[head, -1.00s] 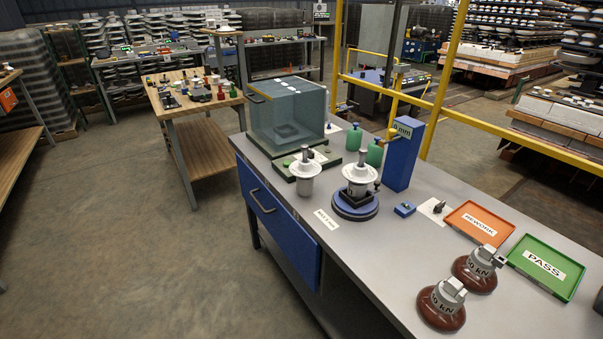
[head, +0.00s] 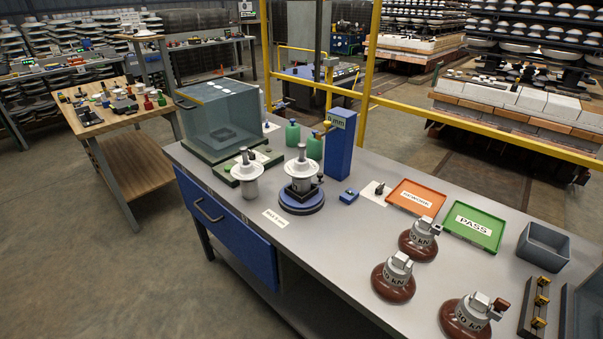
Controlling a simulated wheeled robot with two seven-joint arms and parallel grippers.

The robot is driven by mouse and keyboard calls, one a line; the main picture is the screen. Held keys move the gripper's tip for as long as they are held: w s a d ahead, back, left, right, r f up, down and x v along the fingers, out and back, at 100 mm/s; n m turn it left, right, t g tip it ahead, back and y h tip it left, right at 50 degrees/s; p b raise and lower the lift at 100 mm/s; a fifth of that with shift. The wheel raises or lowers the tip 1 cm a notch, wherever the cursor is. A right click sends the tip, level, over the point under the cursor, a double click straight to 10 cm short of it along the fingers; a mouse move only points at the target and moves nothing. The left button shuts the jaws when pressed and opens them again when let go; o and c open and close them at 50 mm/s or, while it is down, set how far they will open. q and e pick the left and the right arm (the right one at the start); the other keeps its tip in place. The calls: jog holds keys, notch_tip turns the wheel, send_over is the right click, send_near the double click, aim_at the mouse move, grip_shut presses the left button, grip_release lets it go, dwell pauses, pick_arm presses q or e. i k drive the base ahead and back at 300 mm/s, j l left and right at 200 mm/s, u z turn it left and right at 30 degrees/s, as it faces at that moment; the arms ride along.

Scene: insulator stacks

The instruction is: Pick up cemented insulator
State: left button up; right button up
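Two white insulators with grey metal pins stand upright on the grey workbench (head: 330,235). One insulator (head: 247,178) stands at the left near the front edge. The other insulator (head: 301,172) sits on a round dark-blue turntable (head: 301,202) to its right. I cannot tell from their look which one is cemented. Three brown insulators with grey caps stand at the right front: one brown insulator (head: 417,246), a second brown insulator (head: 392,285) and a third brown insulator (head: 464,320), cut by the lower edge. Neither of my grippers shows.
A glass tank (head: 220,120) stands at the bench's far left end. A blue post (head: 340,145) stands behind the turntable. An orange REWORK tray (head: 400,207), a green PASS tray (head: 487,243) and a grey bin (head: 543,247) lie along the back right. Yellow railing runs behind. Floor at lower left is clear.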

aim_at(300, 168)
jog(key=i+j+z, duration=0.2)
jog(key=j+z, duration=0.15)
jog(key=i+j+z, duration=0.15)
jog(key=j+z, duration=0.2)
